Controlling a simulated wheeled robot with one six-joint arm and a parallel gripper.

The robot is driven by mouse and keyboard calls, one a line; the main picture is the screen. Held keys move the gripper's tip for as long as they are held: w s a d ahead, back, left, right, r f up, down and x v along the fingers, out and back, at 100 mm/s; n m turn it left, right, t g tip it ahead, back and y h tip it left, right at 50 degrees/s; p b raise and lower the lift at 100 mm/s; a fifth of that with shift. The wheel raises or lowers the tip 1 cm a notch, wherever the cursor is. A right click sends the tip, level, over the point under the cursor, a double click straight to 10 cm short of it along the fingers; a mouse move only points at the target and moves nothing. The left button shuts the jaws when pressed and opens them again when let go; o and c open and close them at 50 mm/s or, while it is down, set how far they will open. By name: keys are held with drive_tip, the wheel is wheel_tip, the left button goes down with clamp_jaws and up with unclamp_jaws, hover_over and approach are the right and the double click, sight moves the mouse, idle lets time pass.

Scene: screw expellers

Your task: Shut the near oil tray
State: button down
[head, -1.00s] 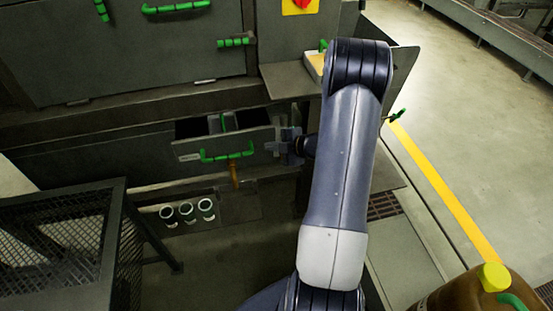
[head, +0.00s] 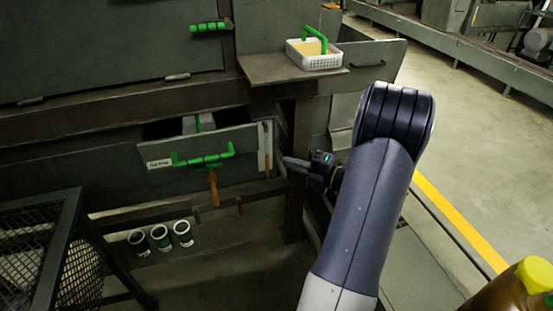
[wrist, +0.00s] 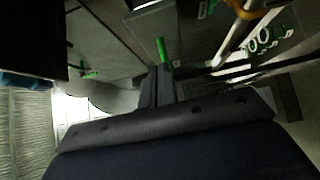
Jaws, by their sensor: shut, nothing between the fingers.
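The oil tray (head: 237,141) is a grey drawer low in the machine's side, with a green bar handle (head: 203,158) and a small white label too small to read. It stands partly open, with its dark inside and a grey divider showing above the front. My gripper (head: 287,162) is shut and empty, to the right of the tray's front and apart from it in the picture. In the wrist view my shut fingers (wrist: 157,85) point up the frame, with a green bar just beyond their tips. I cannot tell whether they touch it.
A white basket (head: 315,62) with a green handle sits on a shelf (head: 272,70) above right. Several dark cups (head: 160,238) stand below the tray. A black mesh stand (head: 40,250) is at lower left. A brown jug (head: 515,295) with a yellow cap is at lower right.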

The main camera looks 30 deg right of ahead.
approach(249, 141)
drive_tip(key=a, duration=0.4)
drive_tip(key=w, duration=0.4)
drive_tip(key=shift+d, duration=0.3)
drive_tip(key=shift+w+d, duration=0.15)
drive_tip(key=shift+w, duration=0.4)
drive_tip(key=shift+w+b, duration=0.15)
drive_tip(key=shift+b, duration=0.2)
